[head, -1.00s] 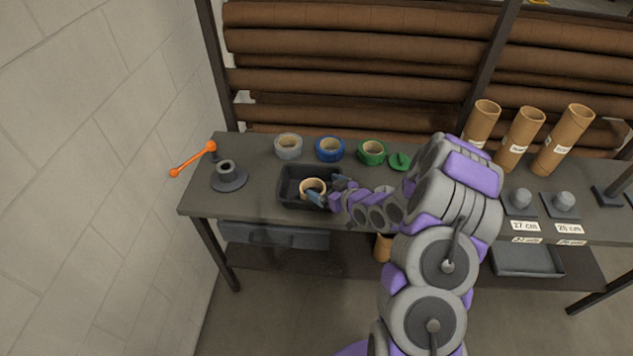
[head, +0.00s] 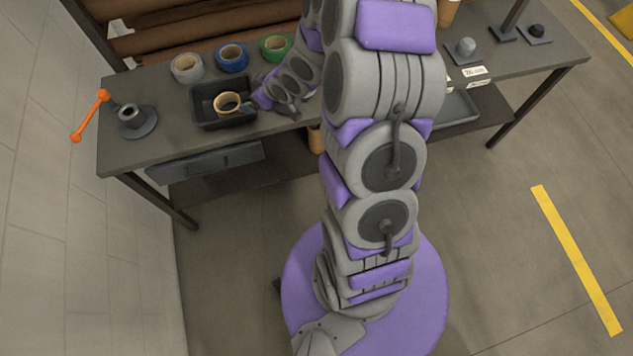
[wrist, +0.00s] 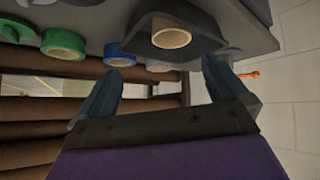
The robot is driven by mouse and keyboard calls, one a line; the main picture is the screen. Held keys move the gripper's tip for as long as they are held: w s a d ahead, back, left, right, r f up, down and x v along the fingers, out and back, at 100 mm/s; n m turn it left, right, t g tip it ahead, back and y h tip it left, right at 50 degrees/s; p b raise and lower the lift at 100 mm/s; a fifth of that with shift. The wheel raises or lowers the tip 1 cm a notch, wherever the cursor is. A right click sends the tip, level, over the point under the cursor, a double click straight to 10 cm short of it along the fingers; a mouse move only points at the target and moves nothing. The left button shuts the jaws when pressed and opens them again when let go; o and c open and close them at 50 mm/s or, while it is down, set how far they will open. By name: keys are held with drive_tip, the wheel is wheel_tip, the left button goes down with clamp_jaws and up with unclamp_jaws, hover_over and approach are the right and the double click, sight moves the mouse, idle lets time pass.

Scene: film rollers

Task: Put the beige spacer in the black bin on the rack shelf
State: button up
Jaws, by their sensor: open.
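The beige spacer (head: 227,103) is a short ring lying inside the black bin (head: 224,123), which stands on the rack's dark top shelf. It also shows inside the bin in the wrist view (wrist: 171,37). My gripper (head: 255,99) is at the bin's right side in the head view, close to the spacer. In the wrist view my gripper (wrist: 160,82) has its two fingers wide apart with nothing between them. The spacer and bin appear beyond the fingertips. Whether a finger touches the bin's rim, I cannot tell.
Grey (head: 187,68), blue (head: 232,57) and green (head: 276,48) tape rolls stand behind the bin. A dark flanged hub (head: 135,119) and an orange-ended handle (head: 90,116) are at the shelf's left end. Brown rolls are racked behind. The wall is at left.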

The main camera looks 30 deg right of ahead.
drive_tip(key=s+r+m+g+h, duration=0.1)
drive_tip(key=s+r+g+h, duration=0.15)
drive_tip(key=s+r, duration=0.4)
drive_tip(key=s+r+m+g+h, duration=0.1)
drive_tip(key=s+r+m+g, duration=0.2)
drive_tip(key=s, duration=0.6)
drive_tip(key=s+a+r+g, duration=0.2)
drive_tip(key=s+a+r, duration=0.1)
drive_tip(key=s, duration=0.9)
drive_tip(key=s+a+r+m+g, duration=0.1)
drive_tip(key=s+a+r, duration=0.3)
drive_tip(key=s, duration=0.7)
drive_tip(key=shift+s+r+g+y, duration=0.4)
drive_tip(key=shift+r+g+y, duration=0.05)
drive_tip(key=shift+r+g, duration=0.45)
